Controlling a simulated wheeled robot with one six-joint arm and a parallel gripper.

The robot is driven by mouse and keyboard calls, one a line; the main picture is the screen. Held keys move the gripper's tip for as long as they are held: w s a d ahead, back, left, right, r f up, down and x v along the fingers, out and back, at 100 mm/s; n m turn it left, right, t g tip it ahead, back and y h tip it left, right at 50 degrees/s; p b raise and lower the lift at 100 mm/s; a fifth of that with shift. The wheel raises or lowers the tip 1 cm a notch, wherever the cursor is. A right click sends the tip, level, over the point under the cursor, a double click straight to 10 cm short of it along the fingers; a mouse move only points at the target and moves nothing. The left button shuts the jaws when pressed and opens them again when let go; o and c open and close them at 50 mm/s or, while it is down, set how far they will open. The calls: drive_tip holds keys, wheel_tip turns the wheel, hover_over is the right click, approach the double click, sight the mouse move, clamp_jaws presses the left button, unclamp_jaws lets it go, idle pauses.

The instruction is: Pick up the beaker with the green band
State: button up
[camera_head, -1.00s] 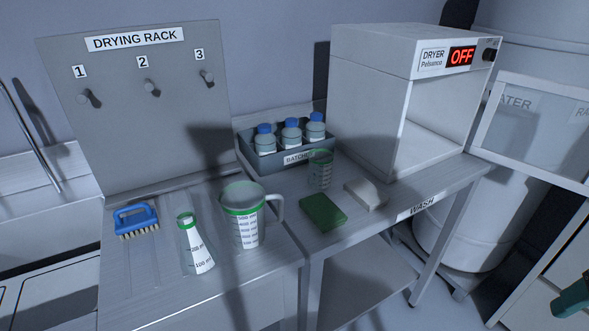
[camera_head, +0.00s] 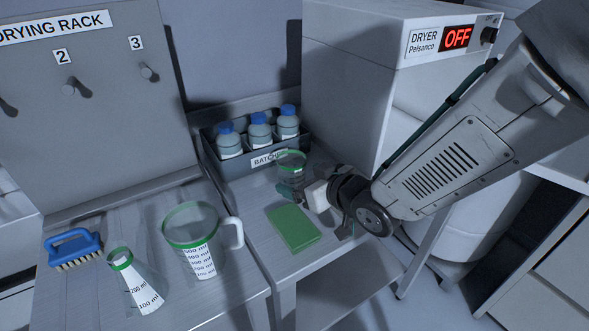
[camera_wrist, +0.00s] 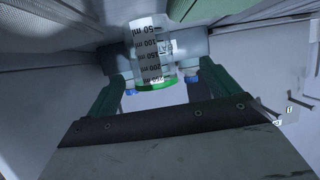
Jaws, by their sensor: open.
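The clear beaker with the green band (camera_head: 291,166) stands upright on the bench in front of the bottle tray. In the wrist view the beaker (camera_wrist: 152,50) appears upside down, its green rim toward the bottom and its printed scale visible. My gripper (camera_wrist: 162,76) is open, with one dark green finger on each side of the beaker in that view.
A jug (camera_head: 193,240), a flask (camera_head: 136,285) and a blue brush (camera_head: 73,249) stand left. Behind are blue-capped bottles in a tray (camera_head: 226,170) and the dryer (camera_head: 350,100).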

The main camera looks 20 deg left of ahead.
drive_tip(key=x, duration=0.4)
drive_tip(key=w+x, duration=0.1)
drive_tip(key=x, duration=0.1)
drive_tip(key=shift+w+d+f, duration=0.1)
drive_tip(key=shift+w+f, duration=0.1)
drive_tip(key=shift+w, duration=0.1)
drive_tip(key=c, duration=1.1)
